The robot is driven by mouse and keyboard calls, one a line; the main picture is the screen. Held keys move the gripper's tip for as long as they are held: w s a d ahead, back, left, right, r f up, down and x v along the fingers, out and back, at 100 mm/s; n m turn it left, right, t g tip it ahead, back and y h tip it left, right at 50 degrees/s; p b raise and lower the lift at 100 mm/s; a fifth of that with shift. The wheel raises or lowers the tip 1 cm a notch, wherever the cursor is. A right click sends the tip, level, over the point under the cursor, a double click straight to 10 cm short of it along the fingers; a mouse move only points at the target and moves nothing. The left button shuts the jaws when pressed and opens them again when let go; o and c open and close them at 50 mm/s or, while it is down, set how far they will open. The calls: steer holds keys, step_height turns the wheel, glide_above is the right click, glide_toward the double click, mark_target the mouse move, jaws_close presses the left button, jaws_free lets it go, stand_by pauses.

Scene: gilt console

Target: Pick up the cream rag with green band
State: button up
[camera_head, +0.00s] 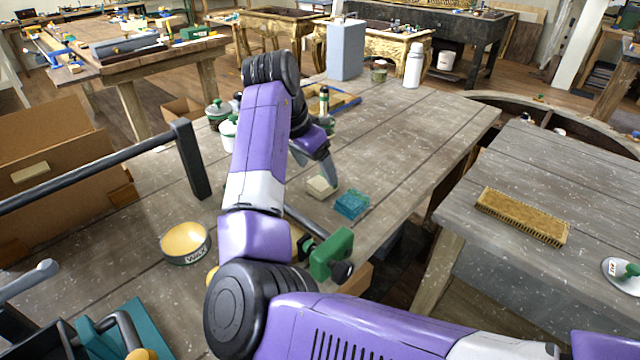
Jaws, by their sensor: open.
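A small cream folded piece (321,187), which looks like the cream rag, lies on the grey wooden table (400,130) near its middle. Its green band is too small to make out. My gripper (318,168) is open, pointing down just behind and above the cream piece. One grey finger shows at its right, and the other is partly hidden by my purple arm. I cannot tell whether a finger touches the rag. Nothing shows held between the fingers.
A teal folded block (351,204) lies right beside the cream piece. A green clamp (331,254) and a wax tin (185,243) are nearer. Behind stand a bottle (324,103), a grey-blue block (345,50) and a white bottle (413,66). The table's right part is clear.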

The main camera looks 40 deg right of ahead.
mark_target(322, 181)
steer(key=x, duration=0.5)
steer(key=shift+c, duration=0.3)
steer(key=c, duration=1.4)
steer(key=shift+o, duration=0.2)
step_height(322, 181, up, 20)
